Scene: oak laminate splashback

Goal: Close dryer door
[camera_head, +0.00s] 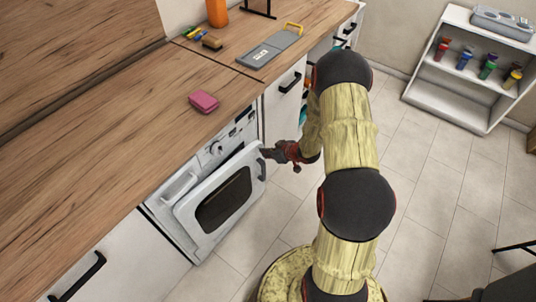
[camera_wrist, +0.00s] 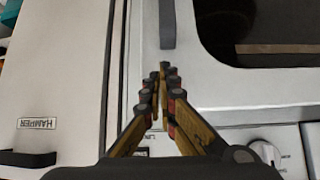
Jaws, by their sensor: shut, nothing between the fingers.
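The dryer (camera_head: 216,150) is a white front-loader under the wooden counter, with a knob on its top panel. Its door (camera_head: 240,216) has a dark window and stands partly open, tilted away from the body. The door's grey handle (camera_head: 262,169) is on its right side; it also shows in the wrist view (camera_wrist: 167,24). My gripper (camera_head: 267,153) is shut and empty near the door's upper right corner, by the handle. In the wrist view the fingertips (camera_wrist: 163,70) are just beyond the handle's end; contact cannot be told. The dryer knob (camera_wrist: 266,153) shows at lower right.
A pink block (camera_head: 204,102) lies on the counter (camera_head: 120,130) above the dryer. A cabinet with a dark handle (camera_head: 290,82) is right of the dryer; the wrist view shows a HAMPER label (camera_wrist: 37,123). A white shelf (camera_head: 455,100) stands far right. The tiled floor is open between.

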